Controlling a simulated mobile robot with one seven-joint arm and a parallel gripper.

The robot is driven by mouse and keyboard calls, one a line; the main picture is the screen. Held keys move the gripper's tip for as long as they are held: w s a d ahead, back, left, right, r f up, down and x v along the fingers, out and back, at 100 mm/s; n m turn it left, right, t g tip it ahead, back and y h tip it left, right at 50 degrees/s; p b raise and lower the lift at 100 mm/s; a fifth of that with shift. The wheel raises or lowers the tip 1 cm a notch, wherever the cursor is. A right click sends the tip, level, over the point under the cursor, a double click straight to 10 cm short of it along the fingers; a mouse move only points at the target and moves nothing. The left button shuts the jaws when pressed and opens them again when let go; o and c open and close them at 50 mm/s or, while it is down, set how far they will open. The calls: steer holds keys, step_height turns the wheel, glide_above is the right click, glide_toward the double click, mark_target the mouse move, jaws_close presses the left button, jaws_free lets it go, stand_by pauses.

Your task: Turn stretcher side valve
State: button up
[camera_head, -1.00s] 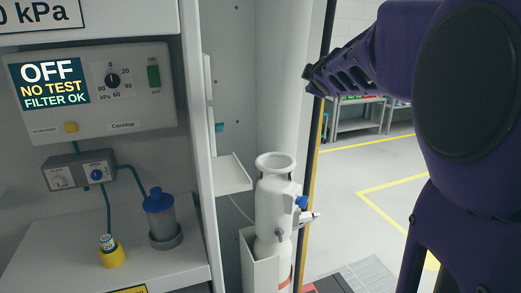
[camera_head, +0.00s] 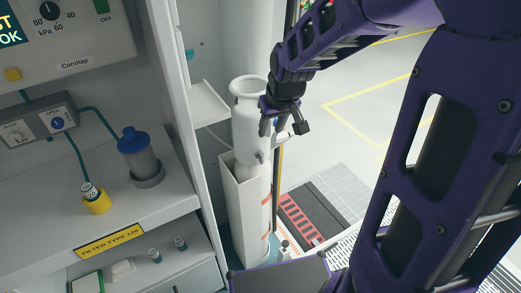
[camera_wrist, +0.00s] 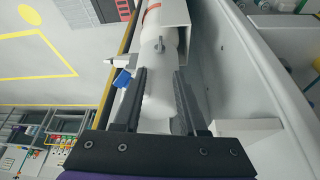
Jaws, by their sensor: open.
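A white cylinder (camera_head: 248,128) with a ringed top stands upright in a white holder (camera_head: 243,203) beside the doorway. A blue valve knob sticks out of its side. In the wrist view the blue knob (camera_wrist: 124,78) lies just left of the left finger, apart from the gap between the fingers. My gripper (camera_head: 282,128) is open and empty, in front of the cylinder's upper right side. It hides most of the knob in the head view. In the wrist view the fingers of my gripper (camera_wrist: 160,75) point along the cylinder (camera_wrist: 158,92), with its body between them.
A small white shelf (camera_head: 208,103) juts out left of the cylinder. A cabinet panel edge (camera_head: 177,80) stands further left, with a counter (camera_head: 60,200) bearing a blue-capped canister (camera_head: 139,155). Open floor lies right, beyond the ramp (camera_head: 345,190).

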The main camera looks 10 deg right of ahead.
mark_target(262, 155)
steer(key=b+x, duration=0.3)
steer(key=x, duration=1.4)
steer(key=shift+w+f, duration=0.1)
steer(key=shift+f, duration=0.05)
jaws_close()
